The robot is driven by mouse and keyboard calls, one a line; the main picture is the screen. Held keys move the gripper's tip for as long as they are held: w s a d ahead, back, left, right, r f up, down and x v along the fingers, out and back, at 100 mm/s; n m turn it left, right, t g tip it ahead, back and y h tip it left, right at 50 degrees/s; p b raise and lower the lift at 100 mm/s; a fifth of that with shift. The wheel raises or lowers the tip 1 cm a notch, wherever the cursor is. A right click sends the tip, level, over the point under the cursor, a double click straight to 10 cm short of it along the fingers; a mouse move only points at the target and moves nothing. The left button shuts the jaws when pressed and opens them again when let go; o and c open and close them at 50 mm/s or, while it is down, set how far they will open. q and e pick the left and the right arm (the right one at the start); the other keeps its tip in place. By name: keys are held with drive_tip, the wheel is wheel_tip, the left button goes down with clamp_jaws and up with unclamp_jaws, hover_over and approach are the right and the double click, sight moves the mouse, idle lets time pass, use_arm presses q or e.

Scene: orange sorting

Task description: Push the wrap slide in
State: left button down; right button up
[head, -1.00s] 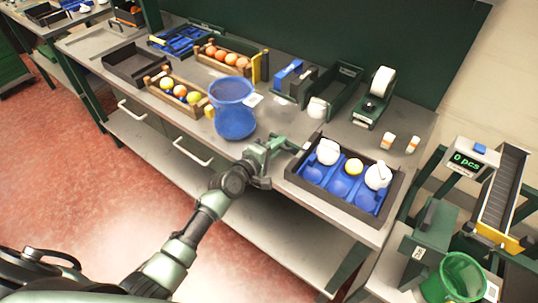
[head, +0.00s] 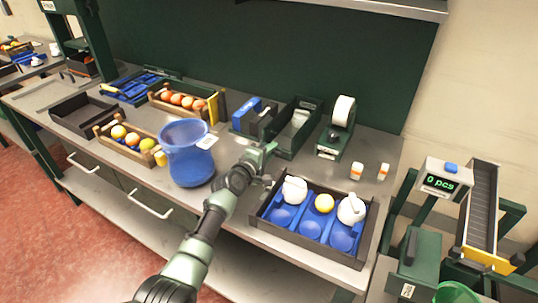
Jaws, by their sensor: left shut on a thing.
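The wrap slide (head: 278,152) is a dark green piece at the front end of a dark green channel (head: 312,112) at the back of the bench. A white wrapped item (head: 299,119) sits inside the channel. My left gripper (head: 268,152) is at the front of the slide and shut on it; the fingers partly hide the grip point. How deep the slide sits is hard to tell at this size. My right gripper is not in view.
A tray with blue cups (head: 262,218), two white wrapped items and a yellow fruit is just right of my gripper. A blue bucket (head: 190,165) stands to the left. A tape dispenser (head: 332,140) stands right of the channel.

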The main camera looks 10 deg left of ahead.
use_arm(q)
drive_tip(key=shift+w+r, duration=0.1)
drive_tip(key=shift+r, duration=0.1)
drive_tip(key=c, duration=1.5)
unclamp_jaws()
drive_tip(key=shift+d+f, duration=0.1)
drive_tip(key=shift+o, duration=0.2)
drive_tip(key=shift+s, duration=0.2)
drive_tip(key=p+v, duration=0.1)
drive_tip(key=v, duration=0.6)
drive_tip(key=shift+s, duration=0.15)
